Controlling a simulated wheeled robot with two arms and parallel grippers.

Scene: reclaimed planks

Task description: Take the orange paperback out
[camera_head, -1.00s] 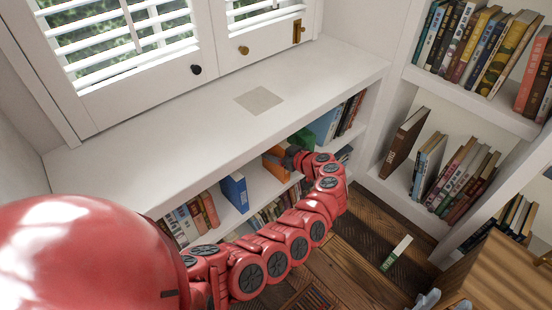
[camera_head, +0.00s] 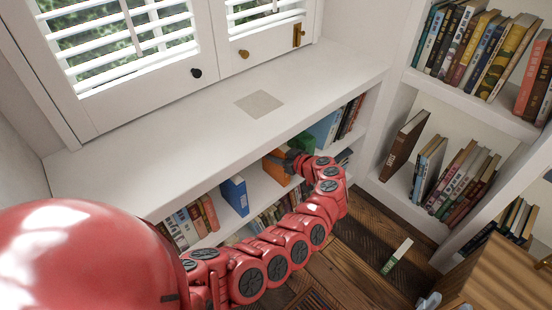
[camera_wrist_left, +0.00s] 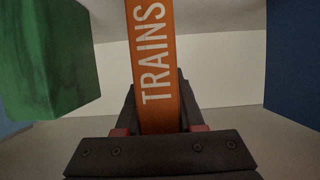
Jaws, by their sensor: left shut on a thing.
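The orange paperback (camera_head: 275,169) stands on the upper shelf of the low white bookcase under the window. In the left wrist view its spine (camera_wrist_left: 155,55) reads "TRAINS" and stands upright. My left gripper (camera_wrist_left: 158,118) is shut on the lower part of this spine, with a finger at each side. In the head view the left gripper (camera_head: 293,160) is at the shelf front, and it hides part of the book. I do not make out my right gripper.
A green block-like thing (camera_wrist_left: 50,60) is left of the paperback in the wrist view, and a dark blue one (camera_wrist_left: 293,60) is right, both apart from it. A blue book (camera_head: 234,195) stands nearby. The white top (camera_head: 180,130) overhangs the shelf.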

